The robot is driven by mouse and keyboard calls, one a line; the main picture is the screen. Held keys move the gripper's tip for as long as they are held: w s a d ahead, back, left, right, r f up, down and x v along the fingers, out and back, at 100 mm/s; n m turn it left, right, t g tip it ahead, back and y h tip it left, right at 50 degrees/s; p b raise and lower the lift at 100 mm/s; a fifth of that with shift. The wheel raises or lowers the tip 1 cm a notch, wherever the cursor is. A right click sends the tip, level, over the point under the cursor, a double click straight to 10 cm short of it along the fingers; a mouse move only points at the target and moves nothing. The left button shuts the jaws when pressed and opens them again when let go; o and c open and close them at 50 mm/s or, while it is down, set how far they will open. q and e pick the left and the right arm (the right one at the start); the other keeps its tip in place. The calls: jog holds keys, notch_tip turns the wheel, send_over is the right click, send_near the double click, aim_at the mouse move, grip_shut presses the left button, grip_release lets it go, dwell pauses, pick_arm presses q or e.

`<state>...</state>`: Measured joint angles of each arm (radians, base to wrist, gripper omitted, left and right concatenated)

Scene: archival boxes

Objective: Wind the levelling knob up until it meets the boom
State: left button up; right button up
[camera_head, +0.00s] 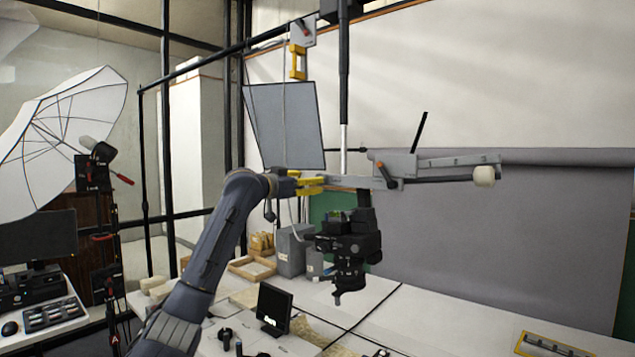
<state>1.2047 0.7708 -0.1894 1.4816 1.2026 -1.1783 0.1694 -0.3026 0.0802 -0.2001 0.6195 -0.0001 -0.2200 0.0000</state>
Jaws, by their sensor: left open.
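The boom (445,164) is a grey, nearly level arm right of centre, with a block clamp (396,165) and a thin black lever rising from it. A cream round knob (484,176), which looks like the levelling knob, sits at the underside of its right end. The picture is too small to show whether there is a gap between them. My left gripper (316,185) has yellow fingers and is open. It points right near the boom's left end, well away from the knob. Whether it touches the boom cannot be told. My right gripper is out of view.
A black camera (350,246) hangs below the boom, above the white table (375,318). A dark vertical column (344,75) stands behind. A grey panel (285,125) and yellow fitting (298,62) are at upper left. Space right of the knob looks free before the grey backdrop (540,235).

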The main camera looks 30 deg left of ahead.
pick_arm(q)
jog(key=shift+w+d, duration=0.15)
jog(key=shift+w, duration=1.15)
jog(key=shift+w+d, duration=0.15)
jog(key=shift+w, duration=1.15)
grip_shut()
